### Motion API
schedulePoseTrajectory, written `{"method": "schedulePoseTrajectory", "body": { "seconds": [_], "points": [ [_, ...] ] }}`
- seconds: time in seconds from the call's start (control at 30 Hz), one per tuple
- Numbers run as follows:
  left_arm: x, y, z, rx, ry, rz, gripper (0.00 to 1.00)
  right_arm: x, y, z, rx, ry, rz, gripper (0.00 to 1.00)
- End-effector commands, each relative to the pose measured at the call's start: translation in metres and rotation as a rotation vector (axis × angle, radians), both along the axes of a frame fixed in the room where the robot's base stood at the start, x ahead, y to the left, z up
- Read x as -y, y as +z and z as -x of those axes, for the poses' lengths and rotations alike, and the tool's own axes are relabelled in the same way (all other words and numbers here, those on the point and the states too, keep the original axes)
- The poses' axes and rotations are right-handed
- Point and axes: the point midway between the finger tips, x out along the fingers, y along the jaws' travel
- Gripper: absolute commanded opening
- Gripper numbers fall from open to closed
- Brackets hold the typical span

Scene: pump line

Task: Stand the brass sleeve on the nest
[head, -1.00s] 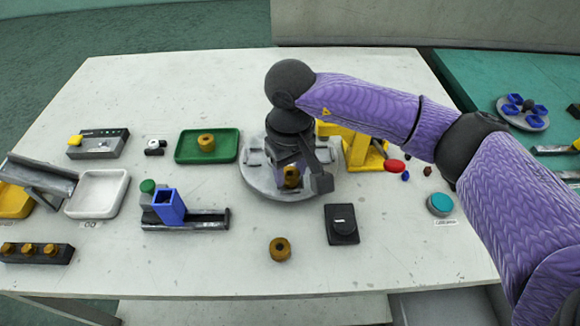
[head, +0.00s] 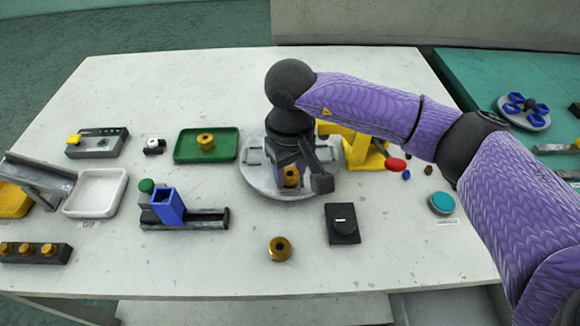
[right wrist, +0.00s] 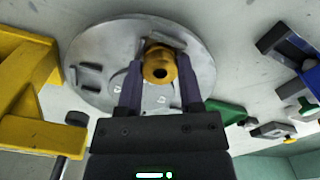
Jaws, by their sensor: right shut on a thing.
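A brass sleeve (head: 291,177) with a dark bore is between the fingers of my right gripper (head: 294,172), over the front part of the round grey plate (head: 254,180). In the right wrist view the two fingers close on the sides of the sleeve (right wrist: 160,64), with the round plate (right wrist: 90,45) behind it. The fingers and sleeve hide the spot under it, so I cannot tell whether the sleeve touches the nest there. Another brass sleeve (head: 280,249) stands on the table, and one (head: 206,141) stands in the green tray (head: 180,155). My left gripper is out of view.
A yellow stand (head: 365,155) is close to the right of the plate. A black box (head: 342,224) is in front, and a blue holder on a grey rail (head: 210,219) is to the left. A teal button (head: 441,202) is at the right.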

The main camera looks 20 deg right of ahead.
Motion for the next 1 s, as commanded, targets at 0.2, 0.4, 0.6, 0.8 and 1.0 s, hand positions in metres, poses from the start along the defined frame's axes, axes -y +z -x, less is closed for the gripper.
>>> {"method": "schedulePoseTrajectory", "body": {
  "seconds": [0.2,0.4,0.6,0.8,1.0],
  "points": [
    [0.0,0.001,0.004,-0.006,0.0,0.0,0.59,0.0,0.0,0.0,0.0,0.0,0.0,0.55],
    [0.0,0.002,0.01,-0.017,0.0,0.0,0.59,0.0,0.0,0.0,0.0,0.0,0.0,0.88],
    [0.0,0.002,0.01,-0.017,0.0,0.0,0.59,0.0,0.0,0.0,-0.001,0.0,0.0,1.0],
    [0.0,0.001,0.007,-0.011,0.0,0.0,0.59,0.0,0.0,0.0,-0.001,0.0,0.0,1.0],
    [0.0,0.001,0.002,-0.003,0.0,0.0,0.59,0.0,0.0,0.0,0.0,0.0,0.0,1.0]
  ]
}}
